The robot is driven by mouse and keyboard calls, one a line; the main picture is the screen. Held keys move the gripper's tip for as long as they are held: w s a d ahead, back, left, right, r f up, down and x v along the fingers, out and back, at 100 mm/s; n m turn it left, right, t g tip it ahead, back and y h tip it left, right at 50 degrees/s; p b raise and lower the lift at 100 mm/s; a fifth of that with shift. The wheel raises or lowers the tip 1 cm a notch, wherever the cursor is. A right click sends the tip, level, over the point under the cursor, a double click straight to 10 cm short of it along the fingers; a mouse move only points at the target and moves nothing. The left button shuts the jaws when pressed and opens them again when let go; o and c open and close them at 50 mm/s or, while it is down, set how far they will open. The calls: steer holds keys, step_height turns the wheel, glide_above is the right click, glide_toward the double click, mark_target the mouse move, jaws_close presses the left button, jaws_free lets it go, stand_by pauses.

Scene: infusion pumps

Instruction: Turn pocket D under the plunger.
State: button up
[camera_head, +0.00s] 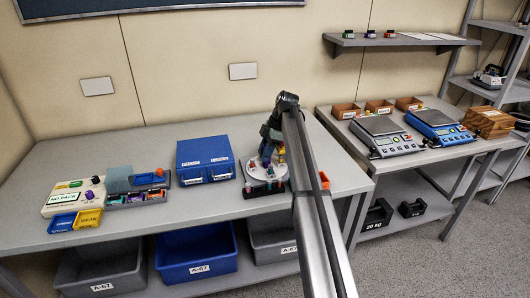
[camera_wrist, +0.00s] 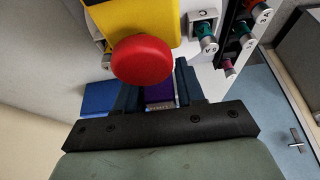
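The round white turntable (camera_head: 266,170) stands near the right end of the left bench, with a dark upright and a yellow part. In the wrist view, the red plunger knob (camera_wrist: 142,60) sits on a yellow body (camera_wrist: 128,20). My gripper (camera_wrist: 160,92) is right at the turntable. Its dark blue fingers stand apart, either side of a purple piece (camera_wrist: 158,93) with a pale label. I cannot tell whether they press on it. The red knob partly hides one finger.
A dark rack (camera_wrist: 247,30) of coloured vials stands close beside the turntable; it shows at the bench front (camera_head: 265,190). A blue drawer box (camera_head: 206,158) is left of the turntable. A cream pump unit (camera_head: 75,195) stands farther left.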

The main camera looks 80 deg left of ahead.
steer(key=v, duration=1.3)
steer(key=shift+w+r, duration=0.15)
steer(key=shift+r, duration=0.15)
